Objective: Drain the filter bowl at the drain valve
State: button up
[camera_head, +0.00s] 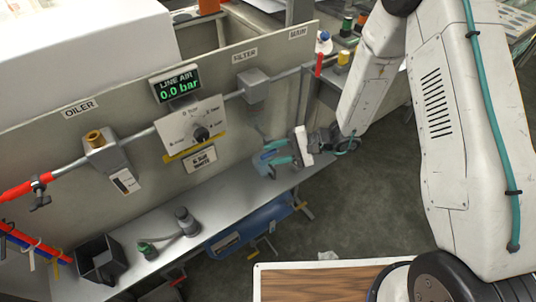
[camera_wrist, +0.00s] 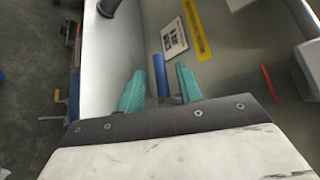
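The grey filter head (camera_head: 253,86) sits on the pipe under the FILTER sign, and a faint, partly see-through shape hangs below it. My gripper (camera_head: 276,156) is low in front of the panel, beneath the filter, above the grey shelf. In the wrist view its two teal fingers (camera_wrist: 160,88) are apart. A small blue cylinder (camera_wrist: 160,74) shows between them, with a gap on both sides. I cannot tell whether it is part of the bowl's drain valve. The drain valve is not clearly seen in the head view.
The line air display (camera_head: 175,84) reads 0.0 bar above a dial plate (camera_head: 192,128). The oiler (camera_head: 103,152) is at the left. On the shelf stand a black open box (camera_head: 100,262) and a grey fitting (camera_head: 187,222). A blue tank (camera_head: 250,228) lies below.

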jog(key=v, duration=0.5)
dwell(0.3)
jog(key=s+d+r+n+h, duration=0.1)
jog(key=s+d+r+h, duration=0.3)
jog(key=s+d+r, duration=0.2)
jog(key=s+d+r+n+t+h, duration=0.1)
jog(key=s+d+r+h, duration=0.4)
jog(key=s+r, duration=0.5)
jog(key=s+d+r+n+h, duration=0.3)
jog(key=s+d+r+h, duration=0.2)
jog(key=r, duration=0.9)
jog(key=s+d, duration=0.2)
jog(key=s, duration=0.2)
jog(key=shift+d+r+t, duration=0.3)
jog(key=shift+r, duration=0.1)
